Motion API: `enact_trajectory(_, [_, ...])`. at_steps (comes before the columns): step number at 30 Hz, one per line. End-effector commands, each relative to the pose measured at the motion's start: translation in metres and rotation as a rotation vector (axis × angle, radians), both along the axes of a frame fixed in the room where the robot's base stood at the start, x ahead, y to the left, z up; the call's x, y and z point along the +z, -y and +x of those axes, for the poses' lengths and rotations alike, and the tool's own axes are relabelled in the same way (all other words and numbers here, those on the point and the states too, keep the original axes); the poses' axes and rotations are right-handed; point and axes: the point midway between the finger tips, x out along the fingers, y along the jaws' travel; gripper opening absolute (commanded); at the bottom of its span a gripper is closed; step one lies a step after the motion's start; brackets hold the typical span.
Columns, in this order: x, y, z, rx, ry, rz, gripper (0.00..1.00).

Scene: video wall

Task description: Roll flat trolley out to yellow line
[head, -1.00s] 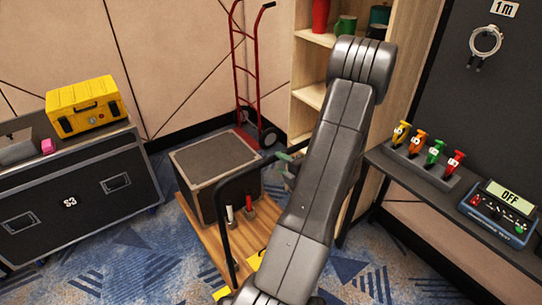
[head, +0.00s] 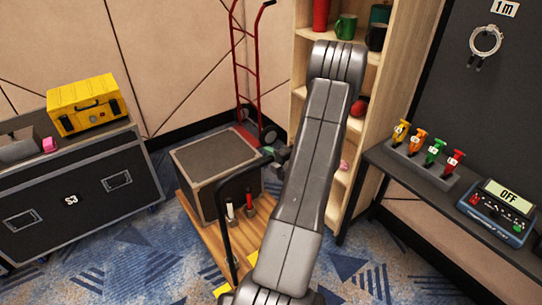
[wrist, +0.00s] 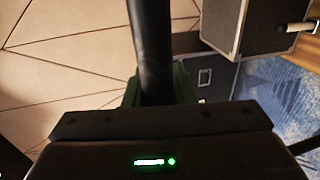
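The flat trolley (head: 203,232) has a wooden deck and a black handle (head: 224,215). It stands on the carpet with a black case (head: 215,165) on its deck. My gripper (head: 270,154) is at the upper bar of the handle, partly behind my arm. In the wrist view, the green finger pads (wrist: 157,90) sit close against both sides of the black bar (wrist: 152,45) and look shut on it. Yellow marking (head: 222,290) shows at the trolley's near end; my arm hides the rest.
A large black case (head: 85,195) stands left with a yellow box (head: 85,104) on top. A red hand truck (head: 245,70) leans behind the trolley. A wooden shelf (head: 300,110) and a dark bench (head: 400,175) are on the right. Carpet is open at front left.

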Motion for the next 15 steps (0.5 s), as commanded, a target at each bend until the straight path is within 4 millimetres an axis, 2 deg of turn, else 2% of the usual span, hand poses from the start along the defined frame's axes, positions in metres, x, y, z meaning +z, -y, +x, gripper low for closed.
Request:
enact_trajectory(8, [-0.001, -0.004, 0.005, 0.001, 0.0, -0.001, 0.0])
enact_trajectory(15, [0.001, -0.027, 0.037, 0.003, 0.004, -0.001, 0.0])
